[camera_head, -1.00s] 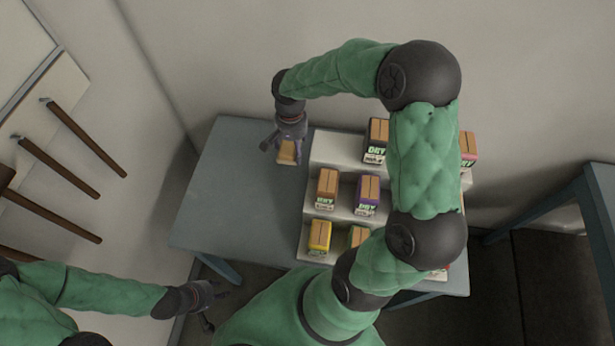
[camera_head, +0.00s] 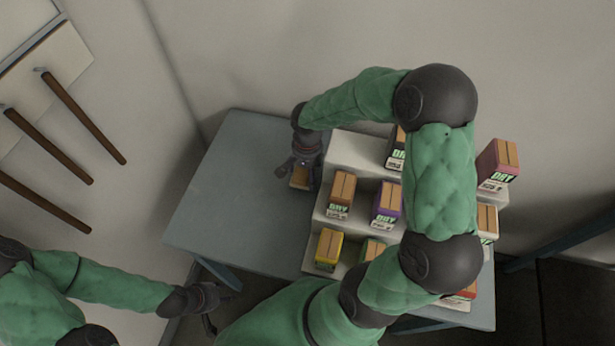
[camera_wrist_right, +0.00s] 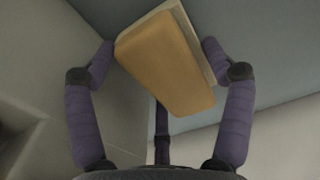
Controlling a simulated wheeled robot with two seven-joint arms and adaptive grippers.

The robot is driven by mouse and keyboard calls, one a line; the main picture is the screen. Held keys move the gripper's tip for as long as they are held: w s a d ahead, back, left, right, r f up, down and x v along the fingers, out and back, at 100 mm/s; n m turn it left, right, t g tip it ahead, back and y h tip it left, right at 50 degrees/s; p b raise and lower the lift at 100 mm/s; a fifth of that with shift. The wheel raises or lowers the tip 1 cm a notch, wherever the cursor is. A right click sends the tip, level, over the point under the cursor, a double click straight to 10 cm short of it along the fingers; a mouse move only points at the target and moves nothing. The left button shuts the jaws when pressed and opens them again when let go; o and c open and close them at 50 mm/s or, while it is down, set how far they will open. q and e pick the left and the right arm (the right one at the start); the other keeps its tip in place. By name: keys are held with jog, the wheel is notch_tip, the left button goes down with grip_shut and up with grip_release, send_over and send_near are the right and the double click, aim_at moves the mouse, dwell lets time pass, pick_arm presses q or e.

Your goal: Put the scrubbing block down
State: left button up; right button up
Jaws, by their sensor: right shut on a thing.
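The scrubbing block (camera_wrist_right: 165,65) is tan with a pale layer along one side. In the right wrist view it is tilted between the two fingers of my right gripper (camera_wrist_right: 160,62), which is shut on it. In the head view my right gripper (camera_head: 302,170) holds the block (camera_head: 299,180) over the back of the blue-grey table (camera_head: 235,185), just left of the white stepped stand. I cannot tell whether the block touches the table. My left gripper (camera_head: 220,303) appears open and empty, low in front of the table's left side.
The white stepped stand (camera_head: 325,212) holds several labelled boxes, including a yellow one (camera_head: 329,247) and a purple one (camera_head: 386,202). My right arm hides part of it. The table's left part is clear. Walls stand behind and left; brown pegs (camera_head: 85,115) project from the left wall.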

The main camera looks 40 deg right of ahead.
aim_at(307, 176)
notch_tip(307, 176, down, 3)
jog(key=shift+w+d+f+b, duration=0.1)
jog(key=shift+f+b, duration=0.1)
jog(key=shift+b, duration=0.6)
jog(key=shift+r, duration=0.15)
jog(key=o, duration=1.2)
